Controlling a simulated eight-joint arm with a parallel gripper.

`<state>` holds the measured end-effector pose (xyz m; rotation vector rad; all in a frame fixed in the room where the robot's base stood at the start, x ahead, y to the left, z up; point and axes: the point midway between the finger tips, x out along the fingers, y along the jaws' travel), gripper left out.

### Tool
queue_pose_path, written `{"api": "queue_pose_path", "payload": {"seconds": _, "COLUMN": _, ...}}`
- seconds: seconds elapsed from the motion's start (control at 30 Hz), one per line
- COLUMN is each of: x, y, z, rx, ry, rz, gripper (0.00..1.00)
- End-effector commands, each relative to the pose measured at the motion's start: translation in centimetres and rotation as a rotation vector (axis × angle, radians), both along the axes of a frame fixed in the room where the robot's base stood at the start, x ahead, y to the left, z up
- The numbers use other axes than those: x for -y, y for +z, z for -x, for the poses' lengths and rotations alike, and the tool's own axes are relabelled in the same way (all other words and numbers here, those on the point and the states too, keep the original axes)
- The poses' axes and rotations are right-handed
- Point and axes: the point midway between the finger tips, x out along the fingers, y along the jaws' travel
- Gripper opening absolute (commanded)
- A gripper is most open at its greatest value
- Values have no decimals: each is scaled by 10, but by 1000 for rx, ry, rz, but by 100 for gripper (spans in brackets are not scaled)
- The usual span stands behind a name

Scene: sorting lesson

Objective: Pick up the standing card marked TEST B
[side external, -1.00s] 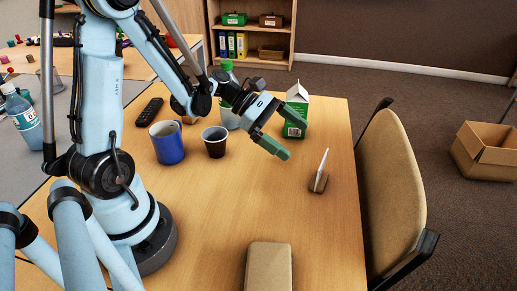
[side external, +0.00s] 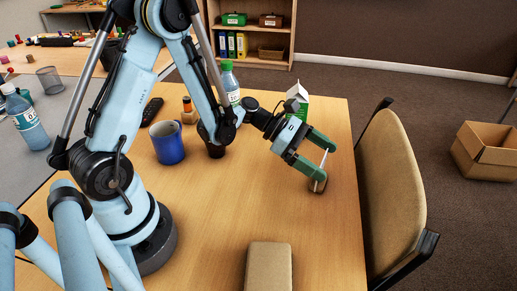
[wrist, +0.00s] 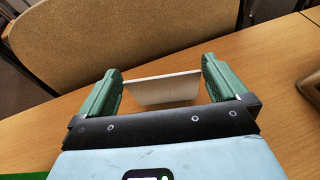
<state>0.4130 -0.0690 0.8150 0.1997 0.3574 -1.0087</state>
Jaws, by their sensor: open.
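My gripper (side external: 326,162) is open, with one green finger on either side of the card. In the wrist view, the pale card (wrist: 163,88) spans most of the space between the fingers of my gripper (wrist: 161,68). A narrow gap shows near the right finger. At the left finger I cannot tell whether it touches.
A green and white carton (side external: 298,100) stands just behind my gripper. A tan block (side external: 268,268) lies in front. A chair (side external: 390,185) stands at the right edge.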

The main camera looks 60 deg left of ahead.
Motion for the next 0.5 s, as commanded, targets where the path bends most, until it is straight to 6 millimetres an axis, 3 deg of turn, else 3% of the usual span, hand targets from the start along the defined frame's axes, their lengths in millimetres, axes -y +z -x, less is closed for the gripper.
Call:
{"api": "queue_pose_path", "payload": {"seconds": 0.2, "x": 21, "y": -11, "z": -12, "rx": 0, "ry": -1, "rz": -1, "gripper": 100}}
{"api": "queue_pose_path", "payload": {"seconds": 0.5, "x": 23, "y": -12, "z": -13, "rx": 0, "ry": 0, "rz": -1, "gripper": 97}}
